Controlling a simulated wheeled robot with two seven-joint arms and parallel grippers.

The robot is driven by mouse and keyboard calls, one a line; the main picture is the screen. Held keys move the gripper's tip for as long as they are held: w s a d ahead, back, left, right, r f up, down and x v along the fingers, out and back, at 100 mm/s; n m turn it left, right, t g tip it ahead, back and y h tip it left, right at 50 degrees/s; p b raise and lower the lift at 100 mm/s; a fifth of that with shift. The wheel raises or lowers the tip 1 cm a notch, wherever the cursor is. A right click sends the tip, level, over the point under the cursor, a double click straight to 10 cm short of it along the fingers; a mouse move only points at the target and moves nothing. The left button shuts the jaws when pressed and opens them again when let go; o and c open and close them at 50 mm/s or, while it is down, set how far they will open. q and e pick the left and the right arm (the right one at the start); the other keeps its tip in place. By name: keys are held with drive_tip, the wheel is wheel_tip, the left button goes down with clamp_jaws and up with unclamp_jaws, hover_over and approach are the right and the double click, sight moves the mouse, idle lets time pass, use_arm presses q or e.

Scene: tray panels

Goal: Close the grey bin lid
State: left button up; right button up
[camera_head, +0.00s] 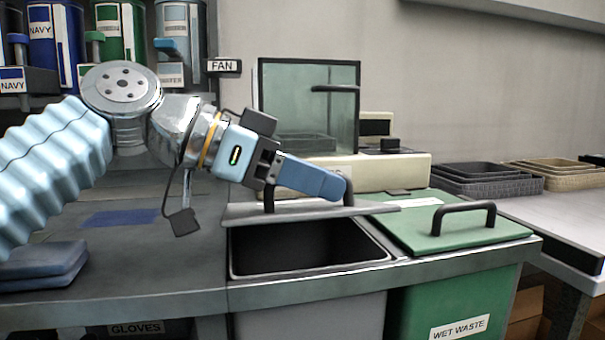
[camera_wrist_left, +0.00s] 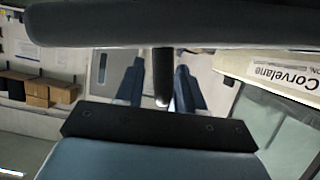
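The grey bin (camera_head: 305,310) is set in the counter with its dark opening uncovered. Its grey lid (camera_head: 240,212) shows as a thin slab, nearly edge-on, above the back of the opening; its exact tilt is hard to tell. The lid's black handle (camera_head: 348,190) rises from it, with the middle hidden behind my finger. My left gripper (camera_head: 320,180) reaches in from the left with blue fingers level along the handle. In the left wrist view the two fingers (camera_wrist_left: 160,85) stand apart with a dark bar, seemingly the handle (camera_wrist_left: 163,70), between them. My right gripper is out of view.
The green wet waste bin's lid (camera_head: 420,222) lies closed on the right, with its own black handle. A glass-fronted cabinet (camera_head: 300,85) stands behind. A folded blue cloth (camera_head: 40,265) lies on the counter at left. Woven trays (camera_head: 480,178) sit on the right table.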

use_arm(q)
drive_tip(key=p+v, duration=0.2)
drive_tip(key=v, duration=1.1)
drive_tip(key=shift+a, duration=0.4)
drive_tip(key=shift+s, duration=0.15)
